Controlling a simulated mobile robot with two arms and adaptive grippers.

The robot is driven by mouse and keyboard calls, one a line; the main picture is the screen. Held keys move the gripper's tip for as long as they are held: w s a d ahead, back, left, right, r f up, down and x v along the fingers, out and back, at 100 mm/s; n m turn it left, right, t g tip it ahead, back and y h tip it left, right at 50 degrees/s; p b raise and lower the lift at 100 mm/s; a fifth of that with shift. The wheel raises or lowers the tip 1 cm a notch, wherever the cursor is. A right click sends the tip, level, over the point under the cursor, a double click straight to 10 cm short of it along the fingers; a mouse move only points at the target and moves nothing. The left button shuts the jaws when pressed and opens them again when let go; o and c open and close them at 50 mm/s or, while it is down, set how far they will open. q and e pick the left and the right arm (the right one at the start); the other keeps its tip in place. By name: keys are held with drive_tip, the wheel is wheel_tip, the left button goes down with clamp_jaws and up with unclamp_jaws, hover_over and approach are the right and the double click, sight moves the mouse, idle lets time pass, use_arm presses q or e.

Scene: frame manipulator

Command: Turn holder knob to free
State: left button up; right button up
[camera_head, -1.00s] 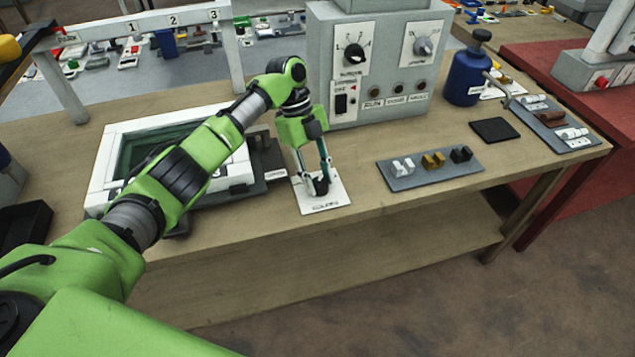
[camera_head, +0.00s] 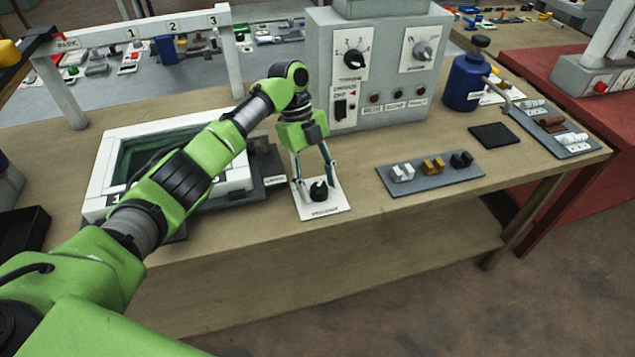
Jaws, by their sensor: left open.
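The holder knob (camera_head: 319,191) is a small black knob on a white labelled plate (camera_head: 325,209) near the front edge of the wooden bench. The label text is too small to read surely. My left gripper (camera_head: 316,182) points down over the plate. Its two fingers are spread, one on each side of the knob, and it is open. Whether a fingertip touches the knob, I cannot tell. My right gripper does not show.
A grey control box (camera_head: 378,75) with knobs stands behind the gripper. A white-framed tray (camera_head: 103,172) lies to the left under my arm. A grey strip with small clips (camera_head: 431,177), a black pad (camera_head: 494,135) and a blue bottle (camera_head: 466,82) are to the right.

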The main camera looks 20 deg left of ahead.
use_arm(q)
drive_tip(key=v, duration=1.2)
drive_tip(key=shift+s+d, duration=0.1)
